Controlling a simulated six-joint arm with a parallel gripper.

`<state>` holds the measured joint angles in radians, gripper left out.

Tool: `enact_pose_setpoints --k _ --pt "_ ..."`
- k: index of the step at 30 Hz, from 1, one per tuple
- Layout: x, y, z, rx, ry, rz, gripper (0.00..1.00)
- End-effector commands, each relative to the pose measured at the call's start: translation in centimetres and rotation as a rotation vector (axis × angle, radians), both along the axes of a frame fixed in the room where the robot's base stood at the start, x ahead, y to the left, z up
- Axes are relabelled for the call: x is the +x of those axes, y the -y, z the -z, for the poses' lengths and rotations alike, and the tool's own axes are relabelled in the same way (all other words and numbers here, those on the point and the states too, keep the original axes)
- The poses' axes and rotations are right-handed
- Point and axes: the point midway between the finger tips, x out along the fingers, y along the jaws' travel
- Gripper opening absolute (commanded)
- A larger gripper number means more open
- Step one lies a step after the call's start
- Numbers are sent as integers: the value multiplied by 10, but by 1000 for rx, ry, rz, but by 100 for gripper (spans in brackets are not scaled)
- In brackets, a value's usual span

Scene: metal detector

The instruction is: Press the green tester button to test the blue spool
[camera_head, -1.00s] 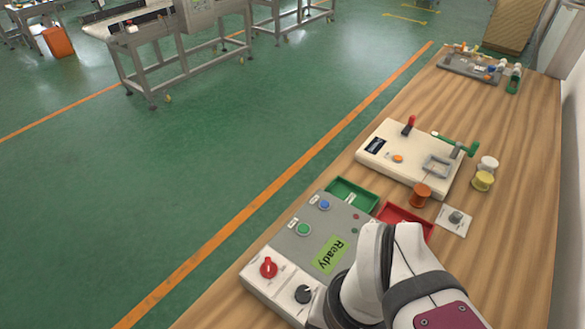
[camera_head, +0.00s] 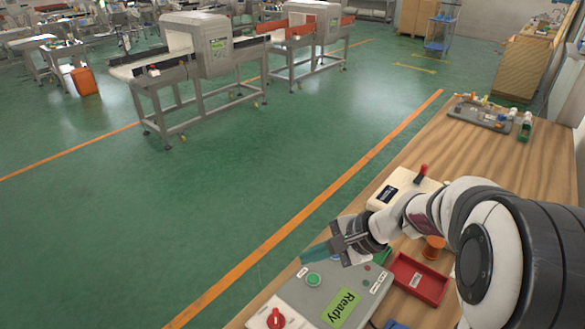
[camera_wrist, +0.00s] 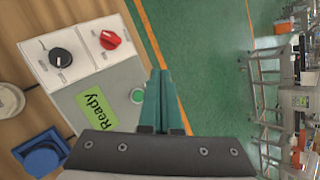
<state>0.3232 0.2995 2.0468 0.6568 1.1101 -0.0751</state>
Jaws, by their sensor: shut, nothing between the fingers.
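The grey tester panel (camera_head: 290,296) carries the green button (camera_head: 313,280) near its far left edge, and a display (camera_head: 343,308) that reads "Ready". My gripper (camera_head: 305,259) is shut and empty, its teal fingers just above and beyond the green button, apart from it as far as I can tell. In the wrist view the fingertips (camera_wrist: 160,72) point past the green button (camera_wrist: 137,96), which is uncovered beside them. A blue object (camera_wrist: 41,156), apparently the blue spool, is at the lower left there; only a sliver shows at the bottom of the head view (camera_head: 396,325).
A red knob (camera_head: 276,317) is on the white part of the tester; a black knob (camera_wrist: 61,61) is beside it. A red tray (camera_head: 419,279) and an orange spool (camera_head: 433,247) are to the right. My arm hides part of the cream device (camera_head: 398,188).

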Motion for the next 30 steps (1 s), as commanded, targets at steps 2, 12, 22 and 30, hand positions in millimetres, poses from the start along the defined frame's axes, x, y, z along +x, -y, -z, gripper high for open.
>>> enact_pose_setpoints --k 2,12,22,30 --pt "20 13 11 33 0 70 0" --pt "44 30 24 74 5 162 0" --pt "43 29 34 76 2 161 0" --pt "43 29 74 75 1 160 0"
